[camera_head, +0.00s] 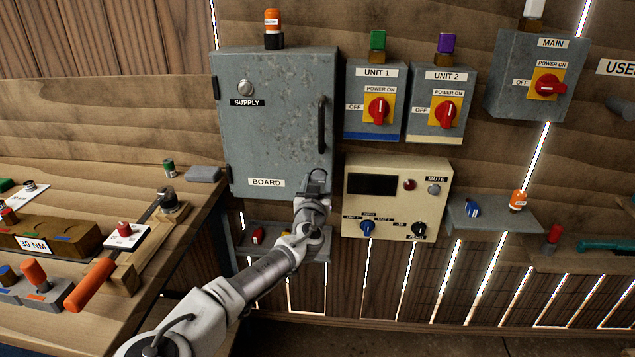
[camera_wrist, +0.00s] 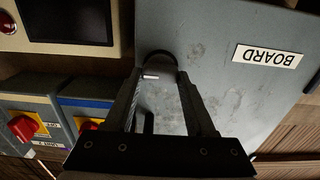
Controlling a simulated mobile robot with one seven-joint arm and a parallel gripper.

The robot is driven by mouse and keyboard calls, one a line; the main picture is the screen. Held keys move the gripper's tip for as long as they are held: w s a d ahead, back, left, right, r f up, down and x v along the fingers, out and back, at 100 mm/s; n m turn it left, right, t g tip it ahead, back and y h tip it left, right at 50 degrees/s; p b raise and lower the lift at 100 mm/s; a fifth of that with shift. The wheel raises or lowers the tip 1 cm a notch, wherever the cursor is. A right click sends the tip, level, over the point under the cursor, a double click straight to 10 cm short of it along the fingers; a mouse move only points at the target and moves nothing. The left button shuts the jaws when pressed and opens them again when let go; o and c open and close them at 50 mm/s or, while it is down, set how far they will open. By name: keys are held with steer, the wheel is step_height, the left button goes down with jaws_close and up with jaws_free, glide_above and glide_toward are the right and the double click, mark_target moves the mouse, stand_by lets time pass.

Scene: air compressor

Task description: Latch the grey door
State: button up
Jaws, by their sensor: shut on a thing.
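The grey door (camera_head: 275,115) is the front of a tall wall box, with a SUPPLY label, a BOARD label (camera_wrist: 267,55) and a black bar handle (camera_head: 321,125). It looks about flush with the box; a small gap cannot be ruled out. My gripper (camera_head: 318,178) is at the door's lower right, below the bar handle. In the wrist view its fingers (camera_wrist: 156,78) close on a dark rounded piece (camera_wrist: 157,58) at the door, whose shape is largely hidden.
UNIT 1 (camera_head: 375,100) and UNIT 2 (camera_head: 436,102) switch boxes and a cream control panel (camera_head: 397,190) stand close to the right. A small shelf (camera_head: 312,244) lies below the door. A wooden workbench (camera_head: 120,185) with tools is at the left.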

jaws_close()
steer(key=n+b, duration=0.2)
steer(key=n, duration=0.1)
steer(key=shift+a+f+n+b, duration=0.1)
steer(key=shift+f+n+b, duration=0.05)
steer(key=shift+n+b, duration=0.2)
steer(key=n+b, duration=0.2)
steer(key=n, duration=0.2)
steer(key=shift+a+n, duration=0.1)
steer(key=shift+n, duration=0.15)
steer(key=n+b, duration=0.2)
steer(key=n, duration=0.2)
steer(key=shift+f, duration=0.1)
steer(key=n+b, duration=0.1)
steer(key=n, duration=0.4)
steer(key=shift+n, duration=0.4)
